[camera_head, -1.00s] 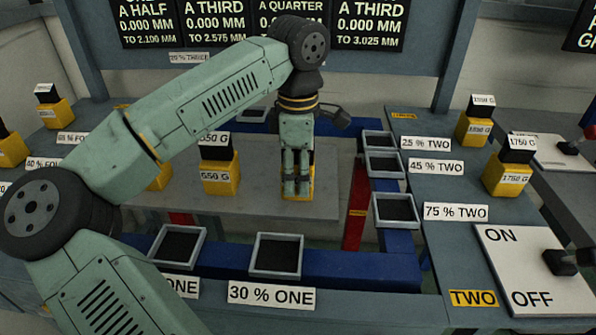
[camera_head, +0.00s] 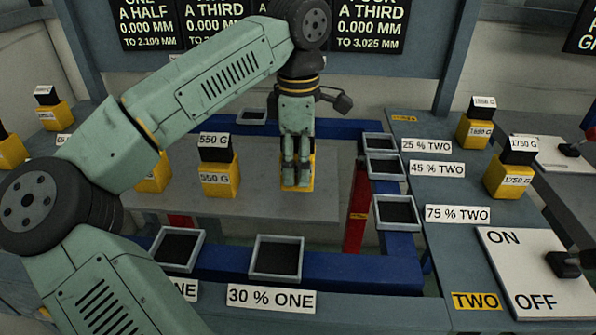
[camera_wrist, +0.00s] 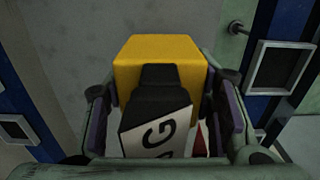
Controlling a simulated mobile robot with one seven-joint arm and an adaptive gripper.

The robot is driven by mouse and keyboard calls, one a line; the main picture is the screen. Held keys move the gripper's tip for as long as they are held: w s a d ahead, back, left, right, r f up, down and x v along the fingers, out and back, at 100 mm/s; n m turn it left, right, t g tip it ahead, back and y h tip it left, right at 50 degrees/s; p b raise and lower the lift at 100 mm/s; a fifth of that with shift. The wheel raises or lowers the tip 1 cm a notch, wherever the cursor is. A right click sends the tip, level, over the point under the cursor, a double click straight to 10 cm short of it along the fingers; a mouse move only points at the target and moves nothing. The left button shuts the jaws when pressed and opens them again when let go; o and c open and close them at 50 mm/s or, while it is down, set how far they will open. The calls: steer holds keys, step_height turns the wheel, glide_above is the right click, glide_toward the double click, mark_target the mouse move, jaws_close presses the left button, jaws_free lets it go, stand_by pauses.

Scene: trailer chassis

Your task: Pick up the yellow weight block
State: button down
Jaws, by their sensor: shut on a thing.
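The yellow weight block (camera_wrist: 160,62) shows in the wrist view between the fingers of my gripper, with a black upper part (camera_wrist: 157,100) and a white label ending in "G". My gripper (camera_head: 297,184) is shut on it and points down over the grey plate. In the head view only thin strips of this block (camera_head: 312,172) show beside the fingers. Whether its underside is clear of the plate is hard to tell. Another yellow block (camera_head: 219,178) with a black top, marked 550 G, stands upright to the left of my gripper.
The grey plate (camera_head: 262,205) has free room in front of my gripper. Framed black pads (camera_head: 277,257) line the front and right (camera_head: 397,212). More yellow blocks stand at left and at right (camera_head: 508,180). An ON/OFF switch board (camera_head: 520,262) is at the lower right.

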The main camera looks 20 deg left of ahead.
steer(key=shift+s+r, duration=0.25)
steer(key=s+b, duration=0.1)
steer(key=s, duration=0.4)
steer(key=s+d+r+b, duration=0.1)
steer(key=s, duration=0.3)
steer(key=s+d+b, duration=0.1)
steer(key=s, duration=0.4)
steer(key=shift+s+r, duration=0.25)
steer(key=shift+s, duration=0.1)
step_height(320, 180, up, 13)
steer(key=p, duration=1.2)
steer(key=shift+s+r+p, duration=0.15)
steer(key=shift+s+p, duration=0.15)
steer(key=shift+p, duration=0.05)
